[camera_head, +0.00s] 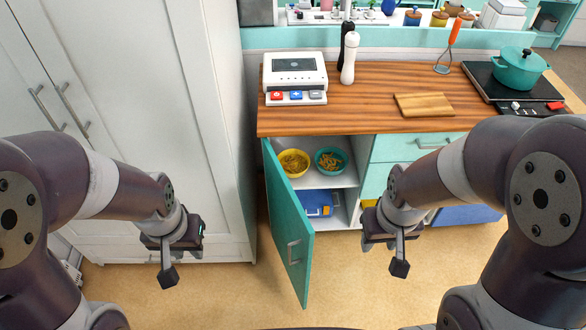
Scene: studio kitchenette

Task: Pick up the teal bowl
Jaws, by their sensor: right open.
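The teal bowl (331,172) sits on the upper shelf inside the open lower cabinet, with orange-brown food pieces in it. A yellow bowl (293,171) with similar contents stands just to its left. My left gripper (171,264) hangs in front of the white wardrobe, left of the open door and well apart from the bowl; its opening cannot be made out. My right gripper (396,258) is open, in front of the cabinet to the right of and nearer than the bowl, not touching it.
The teal cabinet door (287,225) stands open toward me, between my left gripper and the bowls. A blue box (319,203) is on the lower shelf. The wooden counter (370,103) lies above the bowls. Teal drawers (412,147) are to the right.

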